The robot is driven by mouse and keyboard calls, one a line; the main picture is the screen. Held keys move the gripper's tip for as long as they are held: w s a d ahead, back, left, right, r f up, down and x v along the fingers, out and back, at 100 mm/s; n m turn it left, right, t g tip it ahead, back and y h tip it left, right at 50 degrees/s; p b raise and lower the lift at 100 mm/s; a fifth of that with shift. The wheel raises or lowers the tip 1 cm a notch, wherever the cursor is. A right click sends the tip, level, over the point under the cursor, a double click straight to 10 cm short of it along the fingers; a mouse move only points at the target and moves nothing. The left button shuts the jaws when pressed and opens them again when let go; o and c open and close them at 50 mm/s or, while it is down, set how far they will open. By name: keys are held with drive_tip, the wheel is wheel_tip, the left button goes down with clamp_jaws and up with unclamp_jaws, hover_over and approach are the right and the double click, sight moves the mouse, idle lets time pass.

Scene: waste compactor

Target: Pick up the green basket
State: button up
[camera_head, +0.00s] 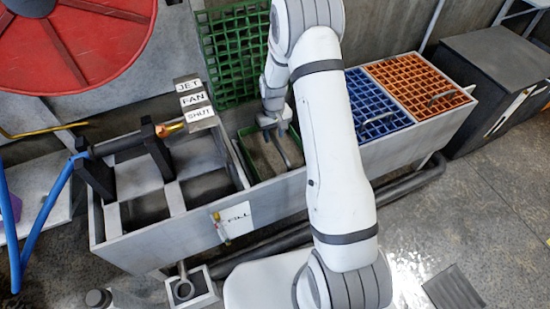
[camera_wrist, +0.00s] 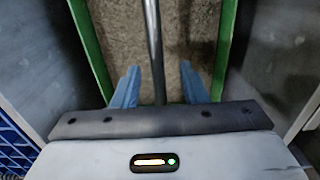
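The green basket (camera_head: 244,157) sits in the middle compartment of a grey trough, with grainy brown material inside. In the wrist view its green rim (camera_wrist: 90,48) runs along both sides. A thin metal bar (camera_wrist: 152,40), which looks like its handle, runs lengthwise over the brown material. My gripper (camera_head: 280,150) is pointed down over the basket. In the wrist view its two pale blue fingers (camera_wrist: 161,88) are apart, one on each side of the bar, with gaps on both sides. Whether they touch it lower down cannot be told. My arm hides part of the basket's right side.
A green grid (camera_head: 232,45) stands upright behind the basket. Blue (camera_head: 372,105) and orange (camera_head: 415,82) grids with handles cover the trough's right part. Open compartments and a dark fixture (camera_head: 155,150) with a copper-coloured nozzle lie left. A labelled sign (camera_head: 194,100) stands close to the basket's left.

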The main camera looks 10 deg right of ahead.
wheel_tip(320, 180, down, 5)
drive_tip(key=shift+w+d+f+b, duration=0.15)
drive_tip(key=shift+f+b, duration=0.05)
drive_tip(key=shift+b, duration=0.85)
clamp_jaws()
drive_tip(key=shift+r, duration=0.1)
